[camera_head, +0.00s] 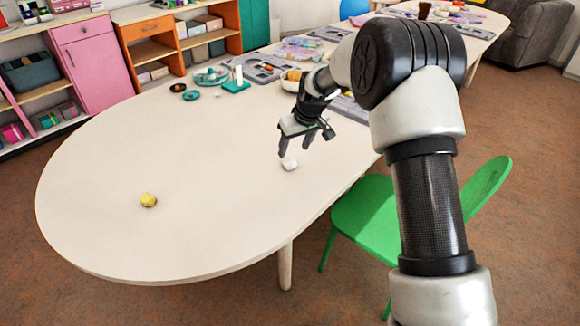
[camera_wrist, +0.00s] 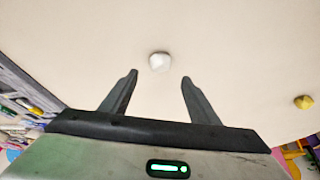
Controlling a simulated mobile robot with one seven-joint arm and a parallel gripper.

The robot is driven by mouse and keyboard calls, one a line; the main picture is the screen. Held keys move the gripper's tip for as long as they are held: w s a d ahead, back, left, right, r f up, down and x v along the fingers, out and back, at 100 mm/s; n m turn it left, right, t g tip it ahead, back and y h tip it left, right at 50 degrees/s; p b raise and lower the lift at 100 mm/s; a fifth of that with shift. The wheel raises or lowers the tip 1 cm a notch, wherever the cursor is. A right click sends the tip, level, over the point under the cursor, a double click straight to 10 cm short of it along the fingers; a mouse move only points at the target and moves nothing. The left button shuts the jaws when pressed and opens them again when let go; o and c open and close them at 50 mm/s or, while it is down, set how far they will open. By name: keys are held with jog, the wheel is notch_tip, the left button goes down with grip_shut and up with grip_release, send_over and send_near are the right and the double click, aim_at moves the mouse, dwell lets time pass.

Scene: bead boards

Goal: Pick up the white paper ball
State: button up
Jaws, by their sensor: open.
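The white paper ball (camera_head: 289,164) lies on the pale table (camera_head: 190,170) near its right edge in the head view. In the wrist view the ball (camera_wrist: 160,62) shows whole, just past the fingertips and about midway between them. My gripper (camera_head: 295,150) is above the table close to the ball, with its fingers pointing down. Its two dark fingers (camera_wrist: 158,76) are apart with nothing between them. I cannot tell the exact height of the fingertips over the table.
Toward the back stand a green holder (camera_head: 237,85), a bowl (camera_head: 291,80) and trays (camera_head: 258,68). A green chair (camera_head: 365,217) stands at the right edge. The table's middle is clear.

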aim_at(291, 161)
jog(key=shift+x, duration=1.2)
jog(key=x, duration=0.1)
jog(key=b+x, duration=0.1)
jog(key=x, duration=0.3)
jog(key=shift+s+d+f, duration=0.2)
jog(key=shift+s+d, duration=0.05)
jog(key=c, duration=1.2)
